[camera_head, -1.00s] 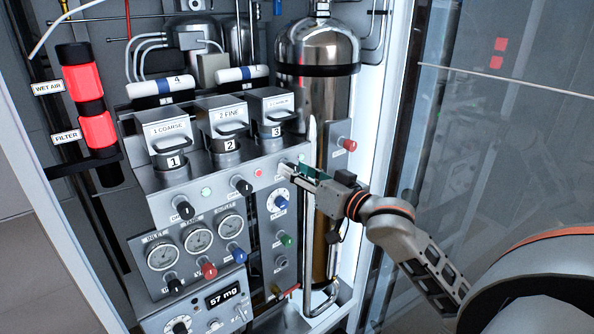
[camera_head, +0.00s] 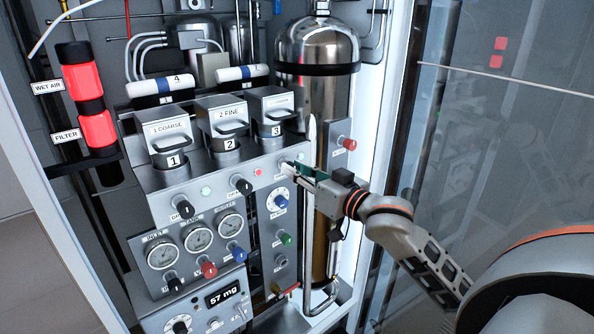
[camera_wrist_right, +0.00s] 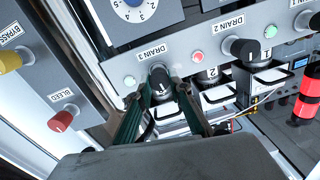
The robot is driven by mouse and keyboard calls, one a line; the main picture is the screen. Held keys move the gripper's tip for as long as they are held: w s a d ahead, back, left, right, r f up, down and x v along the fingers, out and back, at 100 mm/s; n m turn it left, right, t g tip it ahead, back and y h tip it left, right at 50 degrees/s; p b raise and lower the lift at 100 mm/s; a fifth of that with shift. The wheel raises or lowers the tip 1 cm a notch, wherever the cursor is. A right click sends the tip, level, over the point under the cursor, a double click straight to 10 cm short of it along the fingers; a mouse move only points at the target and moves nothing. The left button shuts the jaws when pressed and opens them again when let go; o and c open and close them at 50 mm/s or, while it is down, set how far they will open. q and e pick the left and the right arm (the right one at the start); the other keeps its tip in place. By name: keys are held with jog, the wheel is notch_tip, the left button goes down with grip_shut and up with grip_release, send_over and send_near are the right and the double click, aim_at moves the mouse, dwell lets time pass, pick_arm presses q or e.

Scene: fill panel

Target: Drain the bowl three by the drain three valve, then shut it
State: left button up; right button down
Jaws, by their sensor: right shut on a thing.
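The drain three valve is a black knob (camera_wrist_right: 158,76) under the "DRAIN 3" label in the right wrist view. My right gripper (camera_wrist_right: 162,98) has its green-lined fingers on both sides of this knob and is shut on it. In the head view the right gripper (camera_head: 292,168) reaches the panel from the right and partly hides the knob. Bowl three (camera_head: 276,130), a metal cup marked 3 under a grey hood, sits on the ledge above the valve. The liquid level inside cannot be seen. My left gripper is out of view.
The drain two knob (camera_wrist_right: 240,48) is close beside the held knob. Bowl two (camera_head: 227,144) stands left of bowl three. A blue dial (camera_head: 280,202) is below the gripper. A tall steel cylinder (camera_head: 318,50) and a red knob (camera_head: 347,143) are to the right. A readout (camera_head: 223,296) shows 57 mg.

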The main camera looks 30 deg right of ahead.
jog(key=shift+a+f+n+h, duration=0.1)
jog(key=shift+n+h, duration=0.15)
jog(key=shift+n, duration=4.15)
jog(key=shift+a+n+h, duration=0.1)
jog(key=shift+n+h, duration=0.15)
jog(key=shift+n, duration=4.15)
jog(key=c, duration=1.8)
grip_release()
jog(key=shift+c, duration=0.2)
